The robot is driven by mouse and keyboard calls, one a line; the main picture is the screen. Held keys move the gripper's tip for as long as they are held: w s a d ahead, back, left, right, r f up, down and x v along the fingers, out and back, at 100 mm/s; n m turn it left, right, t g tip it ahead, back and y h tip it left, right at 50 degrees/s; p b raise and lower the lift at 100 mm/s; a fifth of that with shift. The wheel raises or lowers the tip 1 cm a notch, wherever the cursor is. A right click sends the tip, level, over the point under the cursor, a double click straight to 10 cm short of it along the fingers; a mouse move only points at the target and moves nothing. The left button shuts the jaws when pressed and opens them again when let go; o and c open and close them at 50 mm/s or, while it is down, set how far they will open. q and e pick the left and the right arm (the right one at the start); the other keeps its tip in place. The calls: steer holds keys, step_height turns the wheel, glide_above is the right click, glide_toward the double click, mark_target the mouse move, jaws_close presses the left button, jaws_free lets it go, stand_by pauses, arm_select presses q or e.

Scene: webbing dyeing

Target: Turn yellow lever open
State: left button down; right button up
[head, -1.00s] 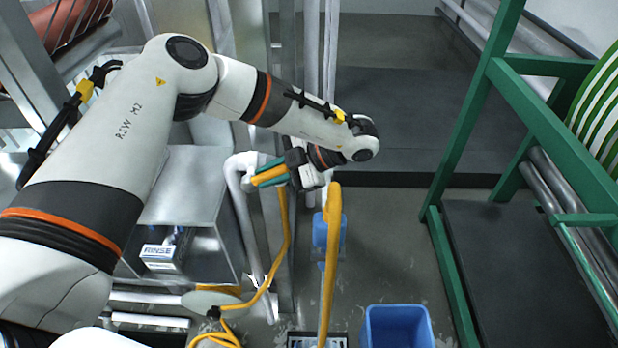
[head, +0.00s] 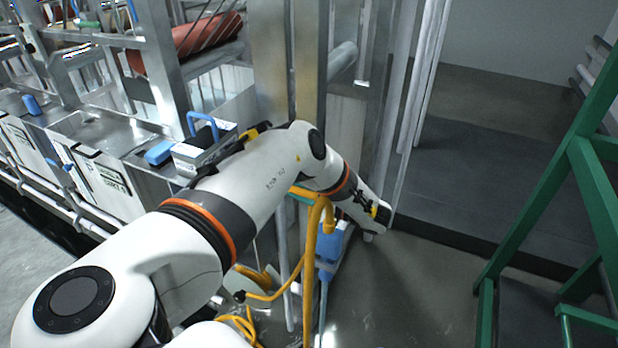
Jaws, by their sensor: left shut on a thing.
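The yellow lever (head: 302,191) shows as a short yellow piece just below my left forearm, by the metal posts. My left arm reaches across the middle, its wrist bent down toward the right. My left gripper (head: 300,198) is mostly hidden behind the arm; only a bit of teal shows against the lever. It is shut on the lever. The lever's pivot and the pipe behind it are hidden, so I cannot tell how far it is turned. My right gripper is out of view.
A yellow upright pipe (head: 312,250) and a yellow hose (head: 268,294) stand close below the arm. A steel tank with a blue-handled box (head: 200,150) is at left. A green frame (head: 545,200) is at right, with open floor between.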

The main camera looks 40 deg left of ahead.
arm_select(q)
steer(key=shift+f, duration=0.1)
steer(key=c, duration=1.3)
jaws_free()
steer(key=shift+w, duration=0.1)
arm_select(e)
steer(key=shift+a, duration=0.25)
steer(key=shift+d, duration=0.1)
arm_select(q)
steer(key=shift+w+d+p, duration=0.1)
steer(key=shift+d+p, duration=0.3)
steer(key=shift+d, duration=0.15)
steer(key=p+v, duration=0.4)
steer(key=v, duration=0.5)
steer(key=shift+d, duration=0.1)
steer(key=shift+p+v, duration=0.3)
steer(key=shift+v, duration=0.6)
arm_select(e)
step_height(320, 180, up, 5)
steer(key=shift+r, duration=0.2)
